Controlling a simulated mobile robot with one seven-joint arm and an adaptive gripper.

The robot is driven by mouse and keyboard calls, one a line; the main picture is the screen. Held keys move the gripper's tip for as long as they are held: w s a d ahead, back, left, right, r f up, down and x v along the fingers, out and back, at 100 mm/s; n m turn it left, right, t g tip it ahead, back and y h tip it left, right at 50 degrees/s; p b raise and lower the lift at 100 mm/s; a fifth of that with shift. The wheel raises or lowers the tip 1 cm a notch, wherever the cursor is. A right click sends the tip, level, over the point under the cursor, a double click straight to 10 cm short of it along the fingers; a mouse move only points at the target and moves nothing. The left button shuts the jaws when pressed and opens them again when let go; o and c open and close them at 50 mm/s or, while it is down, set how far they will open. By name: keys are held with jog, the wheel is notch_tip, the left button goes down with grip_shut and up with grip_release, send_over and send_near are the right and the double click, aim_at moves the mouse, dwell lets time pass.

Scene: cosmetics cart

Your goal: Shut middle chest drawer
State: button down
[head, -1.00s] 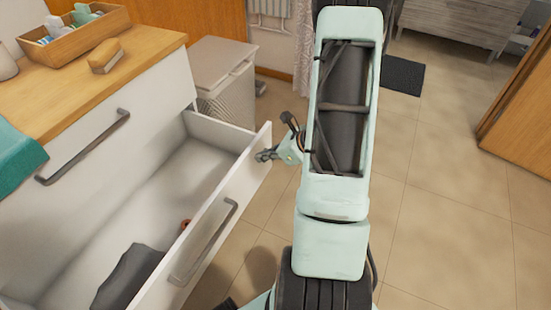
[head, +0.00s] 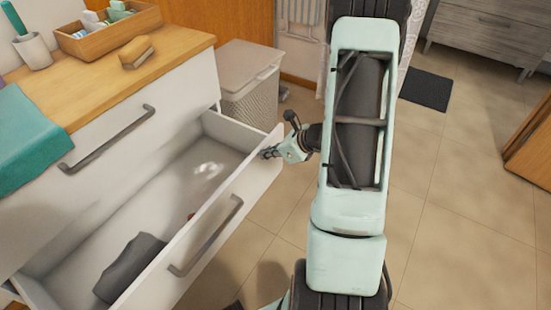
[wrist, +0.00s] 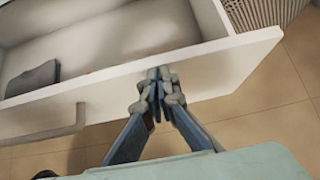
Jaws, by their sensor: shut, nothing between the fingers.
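The middle chest drawer (head: 258,185) is white with a grey bar handle (head: 206,237) and stands pulled well out of the chest. Its front panel also shows in the wrist view (wrist: 232,66). My gripper (head: 268,153) is shut and empty at the front panel's far end, to the right of the handle. In the wrist view my gripper (wrist: 156,88) has its fingertips at the outer face of the panel, close to its top edge. I cannot tell whether they touch it. A dark grey folded cloth (head: 130,266) lies inside the drawer, with a small red thing (head: 191,216) partly hidden behind the front.
The shut drawer above has a grey handle (head: 107,139). On the wooden top (head: 180,45) are a brush (head: 136,52), a wooden box (head: 108,32) and a teal towel (head: 28,140). A laundry hamper (head: 248,85) stands beyond the chest.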

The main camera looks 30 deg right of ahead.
jog(key=w+a, duration=0.6)
jog(key=w, duration=0.4)
jog(key=w+a, duration=0.6)
jog(key=w, duration=0.4)
jog(key=shift+w+a+p, duration=0.2)
jog(key=shift+a+p, duration=0.05)
jog(key=shift+p, duration=0.15)
